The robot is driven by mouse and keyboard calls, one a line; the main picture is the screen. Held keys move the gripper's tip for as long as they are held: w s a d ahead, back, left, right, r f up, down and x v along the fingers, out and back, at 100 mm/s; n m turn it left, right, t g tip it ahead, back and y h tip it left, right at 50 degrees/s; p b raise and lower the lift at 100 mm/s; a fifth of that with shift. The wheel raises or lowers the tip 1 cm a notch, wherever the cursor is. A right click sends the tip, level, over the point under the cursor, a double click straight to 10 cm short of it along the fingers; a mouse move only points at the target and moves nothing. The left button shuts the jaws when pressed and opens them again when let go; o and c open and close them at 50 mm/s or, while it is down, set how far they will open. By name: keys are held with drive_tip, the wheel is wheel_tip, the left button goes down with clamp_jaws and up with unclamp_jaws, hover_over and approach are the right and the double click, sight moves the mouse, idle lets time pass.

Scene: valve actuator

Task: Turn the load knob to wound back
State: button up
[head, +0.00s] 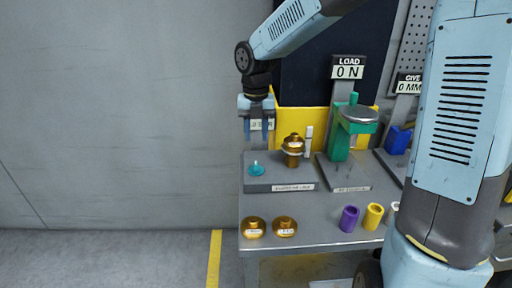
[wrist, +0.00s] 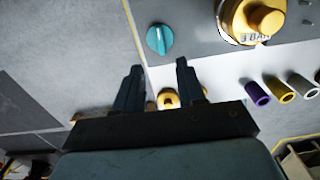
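A teal knob (head: 256,168) sits on the left of a low grey plinth (head: 290,185). In the wrist view the knob (wrist: 159,40) shows a pale pointer line across its face. A green press (head: 340,135) with a grey disc on top stands under a sign reading LOAD, 0 N (head: 347,68). No label naming the load knob is readable. My gripper (head: 258,132) points down above the teal knob, apart from it. In the wrist view my gripper (wrist: 158,65) is open and empty, with the teal knob beyond its fingertips.
A brass valve body (head: 293,148) stands on the plinth right of the teal knob. Two brass parts (head: 270,227) lie on the bench front. A purple sleeve (head: 349,218) and a yellow sleeve (head: 373,216) stand to the right. Open floor lies left of the bench.

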drive_tip(key=shift+r, duration=1.55)
drive_tip(key=s+d+r+m+t, duration=0.2)
drive_tip(key=s+d+r+m, duration=0.2)
drive_tip(key=s+d+m, duration=0.6)
drive_tip(key=s+d+r+m+t, duration=0.3)
drive_tip(key=s+d+m, duration=0.7)
drive_tip(key=m, duration=1.5)
drive_tip(key=shift+s+d+r+m+t, duration=0.15)
drive_tip(key=shift+s+r+m+t, duration=0.25)
drive_tip(key=shift+s, duration=0.7)
